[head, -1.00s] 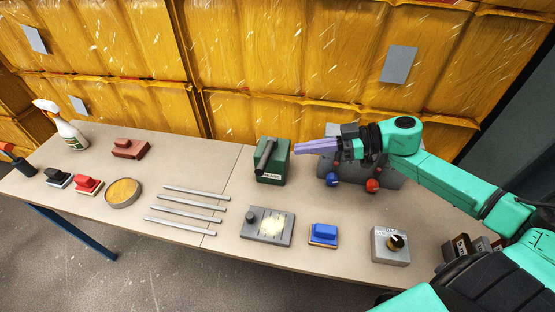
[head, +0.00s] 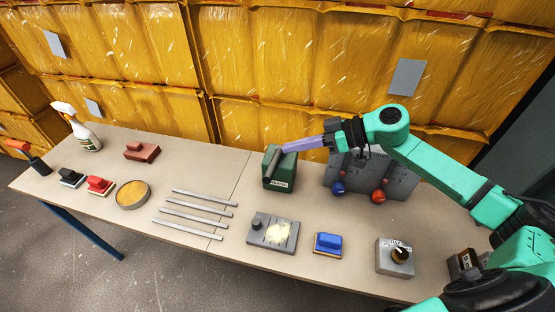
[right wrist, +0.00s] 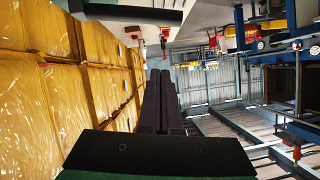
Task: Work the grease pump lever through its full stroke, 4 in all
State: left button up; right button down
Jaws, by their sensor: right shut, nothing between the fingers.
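The grease pump (head: 283,181) is a green box with a label on its front, standing at the back middle of the table. Its grey lever (head: 272,164) slants along the pump's left side in the head view. My right gripper (head: 284,149) is shut and empty, its purple fingers pointing left. The fingertips are at the pump's top, close to the lever's upper end; I cannot tell whether they touch it. In the right wrist view the closed fingers (right wrist: 160,88) show, with a dark bar (right wrist: 130,13) at the top edge. My left gripper is out of view.
A grey panel (head: 403,186) with a blue and a red knob stands right of the pump, under my right arm. In front are a grey plate (head: 262,239), a blue block (head: 327,244) and a dial box (head: 385,264). Several metal rods (head: 188,227) lie left.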

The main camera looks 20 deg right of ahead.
jog(key=p, duration=0.2)
send_over(274, 169)
notch_tip(274, 169, down, 2)
jog(key=shift+f, duration=0.15)
jog(key=f, duration=0.1)
jog(key=s+f, duration=0.1)
jog(key=f, duration=0.1)
jog(key=shift+s+d+f, duration=0.15)
jog(key=shift+d+f, duration=0.1)
jog(key=shift+f, duration=0.1)
